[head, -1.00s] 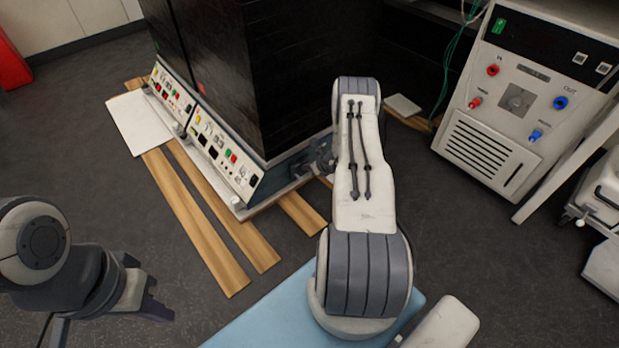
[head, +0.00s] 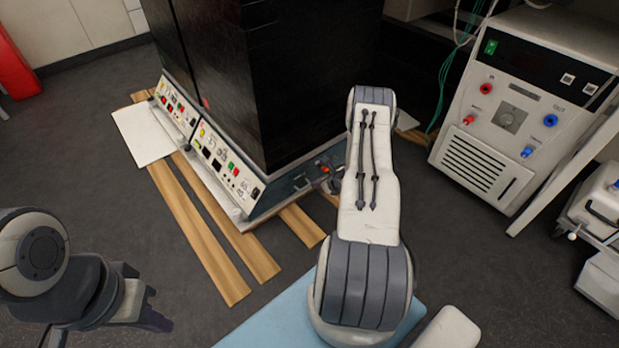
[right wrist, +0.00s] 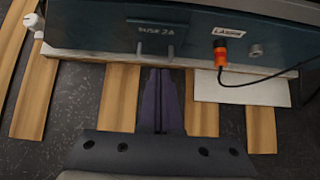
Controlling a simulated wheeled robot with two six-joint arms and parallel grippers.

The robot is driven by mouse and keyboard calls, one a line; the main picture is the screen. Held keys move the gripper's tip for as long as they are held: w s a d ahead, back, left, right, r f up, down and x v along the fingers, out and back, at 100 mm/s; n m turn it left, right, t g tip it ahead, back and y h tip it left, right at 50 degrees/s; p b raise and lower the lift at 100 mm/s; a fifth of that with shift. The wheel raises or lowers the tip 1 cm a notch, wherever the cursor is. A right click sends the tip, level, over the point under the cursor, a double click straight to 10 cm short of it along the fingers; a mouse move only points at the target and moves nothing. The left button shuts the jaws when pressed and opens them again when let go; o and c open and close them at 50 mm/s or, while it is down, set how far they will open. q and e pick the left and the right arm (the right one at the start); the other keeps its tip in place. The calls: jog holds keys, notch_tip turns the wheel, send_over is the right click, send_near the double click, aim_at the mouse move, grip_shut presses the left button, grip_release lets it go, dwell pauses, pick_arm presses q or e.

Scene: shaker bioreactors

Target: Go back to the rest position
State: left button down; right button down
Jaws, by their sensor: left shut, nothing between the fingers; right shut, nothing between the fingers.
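My left gripper (head: 153,312) is at the lower left of the head view, shut and empty above the dark floor. My right arm stretches forward through the middle of the head view, and its gripper is mostly hidden behind the arm near the black cabinet (head: 265,80). In the right wrist view my right gripper (right wrist: 161,75) is shut with its dark purple fingers together and nothing between them. The fingers point at the lower edge of the cabinet's teal side panel (right wrist: 110,30), which has an orange connector (right wrist: 220,57) with a black cable. I cannot tell whether they touch it.
The cabinet stands on wooden planks (head: 205,230), with a white plate (head: 143,134) at its left. A light-blue surface (head: 265,320) lies below my right arm. A white power unit (head: 500,120) stands at the right.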

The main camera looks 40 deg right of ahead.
jog(key=p+v, duration=0.2)
jog(key=v, duration=0.4)
jog(key=shift+s+f, duration=0.15)
jog(key=shift+s, duration=0.05)
jog(key=shift+d, duration=0.15)
